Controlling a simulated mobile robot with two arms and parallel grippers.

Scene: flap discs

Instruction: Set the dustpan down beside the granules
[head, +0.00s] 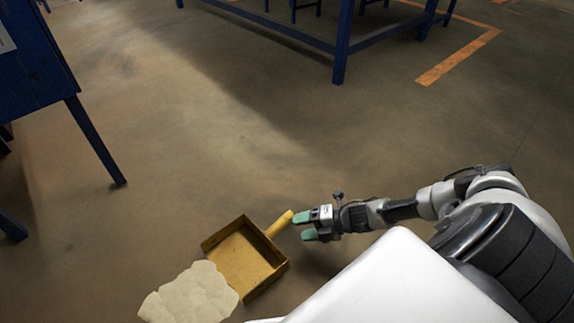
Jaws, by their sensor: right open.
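The dustpan (248,262) is a yellow-brown square pan lying on the floor at the bottom centre of the head view. Its yellow handle (279,223) points up and to the right. The granules (189,296) are a pale, cream-coloured patch on the floor at the pan's lower left side, close against its edge. My right gripper (301,226) has green fingertips and is open at the end of the handle. I cannot tell whether a fingertip touches the handle. My left gripper is out of view.
A blue cabinet or table (36,62) with thin legs stands at the left. A blue metal frame (341,48) stands at the top. Orange floor markings (457,58) lie at the upper right. The floor in the middle is clear.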

